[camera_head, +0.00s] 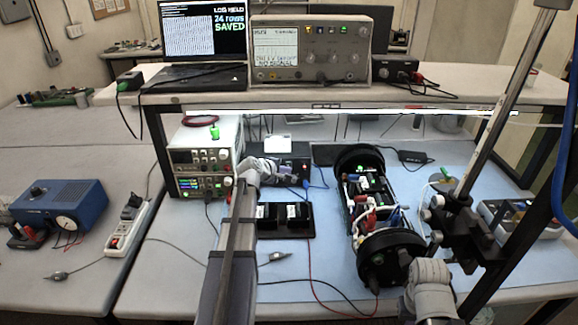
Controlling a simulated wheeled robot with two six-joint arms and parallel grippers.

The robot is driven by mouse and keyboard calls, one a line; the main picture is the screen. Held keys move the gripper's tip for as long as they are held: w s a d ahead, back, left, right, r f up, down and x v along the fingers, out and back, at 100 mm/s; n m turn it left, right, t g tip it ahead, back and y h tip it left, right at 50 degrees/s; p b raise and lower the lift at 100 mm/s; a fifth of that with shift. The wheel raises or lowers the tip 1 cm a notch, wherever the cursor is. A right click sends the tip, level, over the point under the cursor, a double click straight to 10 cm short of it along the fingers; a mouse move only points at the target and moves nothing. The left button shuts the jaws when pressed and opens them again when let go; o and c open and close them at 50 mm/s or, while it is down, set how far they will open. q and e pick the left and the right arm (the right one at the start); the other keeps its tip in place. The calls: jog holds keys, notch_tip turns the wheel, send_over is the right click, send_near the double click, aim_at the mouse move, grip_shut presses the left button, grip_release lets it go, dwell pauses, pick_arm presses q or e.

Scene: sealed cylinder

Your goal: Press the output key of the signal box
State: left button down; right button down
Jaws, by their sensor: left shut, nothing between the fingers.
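A dark box (299,178) with a blue lead stands at the back of the blue mat and looks like the signal box. My left arm reaches up from the bottom, and its left gripper (288,172) is at the front of this box, shut and empty. The gripper partly hides the box's face. I cannot make out the output key, or whether the fingertips touch it. Only a grey part of my right arm shows at the bottom right; its gripper is not seen.
Stacked bench instruments (204,160) stand left of my left arm. A black tray (285,228) lies below the gripper. An opened cylinder (385,262) with wiring and a black stand (468,235) are to the right. An oscilloscope (310,50) sits on the shelf above.

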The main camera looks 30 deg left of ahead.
pick_arm(q)
jog(key=shift+w+a, duration=0.1)
dwell(0.6)
jog(key=shift+w+a, duration=0.15)
jog(key=shift+w, duration=0.15)
jog(key=shift+w+a, duration=0.2)
jog(key=shift+w, duration=0.15)
dwell(0.7)
jog(key=shift+s, duration=0.15)
jog(key=shift+s+d, duration=0.45)
jog(key=shift+s, duration=0.2)
jog(key=s+d, duration=0.2)
jog(key=s, duration=0.1)
jog(key=s+d, duration=0.1)
jog(key=s, duration=0.1)
dwell(0.5)
jog(key=shift+r, duration=0.1)
